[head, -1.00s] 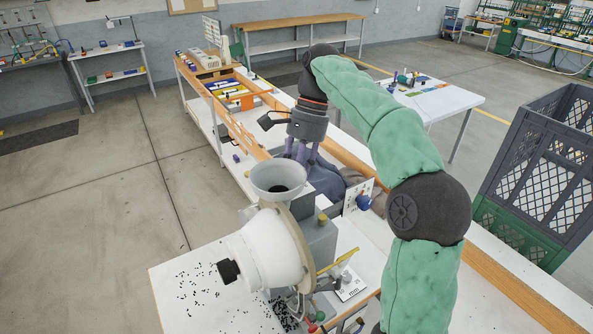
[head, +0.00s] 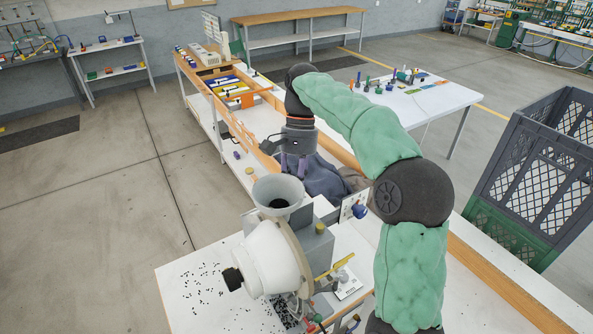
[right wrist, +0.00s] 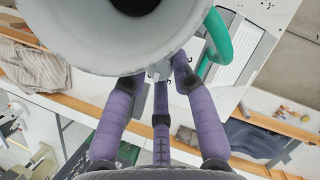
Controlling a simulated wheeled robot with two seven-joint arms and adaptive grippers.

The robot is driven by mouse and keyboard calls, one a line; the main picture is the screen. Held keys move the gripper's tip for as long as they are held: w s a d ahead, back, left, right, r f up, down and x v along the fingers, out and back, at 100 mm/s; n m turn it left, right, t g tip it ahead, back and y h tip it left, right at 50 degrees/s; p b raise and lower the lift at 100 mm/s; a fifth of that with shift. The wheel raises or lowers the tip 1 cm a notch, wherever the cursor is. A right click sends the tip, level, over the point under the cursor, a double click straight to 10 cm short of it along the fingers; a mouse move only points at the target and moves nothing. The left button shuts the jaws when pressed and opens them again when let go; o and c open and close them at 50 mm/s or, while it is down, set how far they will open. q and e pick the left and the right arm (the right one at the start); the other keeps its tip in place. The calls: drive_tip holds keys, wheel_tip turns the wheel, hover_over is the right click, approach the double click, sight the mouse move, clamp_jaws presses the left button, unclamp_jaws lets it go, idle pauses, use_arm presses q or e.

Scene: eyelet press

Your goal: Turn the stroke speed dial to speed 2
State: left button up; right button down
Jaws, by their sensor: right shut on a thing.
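The eyelet press (head: 318,245) stands on a white bench in the head view, with a pale funnel (head: 278,192) on top. My right gripper (head: 291,178) reaches down behind the funnel, its fingertips hidden there. In the right wrist view, its purple fingers (right wrist: 160,78) close in on a small light grey piece (right wrist: 161,69) beneath the big pale rim. This looks to be the stroke speed dial, but its markings and setting are hidden. My left gripper is not in view.
The wide funnel rim (right wrist: 100,55) is very close to the fingers in the right wrist view, beside a green curved tube (right wrist: 218,35). A small card (head: 354,206) stands behind the press. Small black eyelets are scattered on the bench (head: 185,268). A crate (head: 535,170) stands at right.

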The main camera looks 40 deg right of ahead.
drive_tip(key=n+p, duration=0.1)
drive_tip(key=n+h+p, duration=0.1)
drive_tip(key=n+p, duration=0.1)
drive_tip(key=n+g+p, duration=0.1)
drive_tip(key=shift+w+a+r+n, duration=0.15)
drive_tip(key=shift+r+n, duration=0.15)
drive_tip(key=shift+n, duration=0.1)
drive_tip(key=shift+a+f+n+g+h+p, duration=0.15)
drive_tip(key=shift+n+h+p, duration=0.4)
drive_tip(key=shift+n+p, duration=0.45)
drive_tip(key=shift+d+f+n+g+h+p, duration=0.15)
drive_tip(key=shift+n+h+p, duration=0.45)
drive_tip(key=shift+n, duration=0.6)
drive_tip(key=shift+a+r, duration=0.1)
drive_tip(key=c, duration=1.4)
unclamp_jaws()
drive_tip(key=shift+o, duration=0.4)
drive_tip(key=shift+a, duration=0.1)
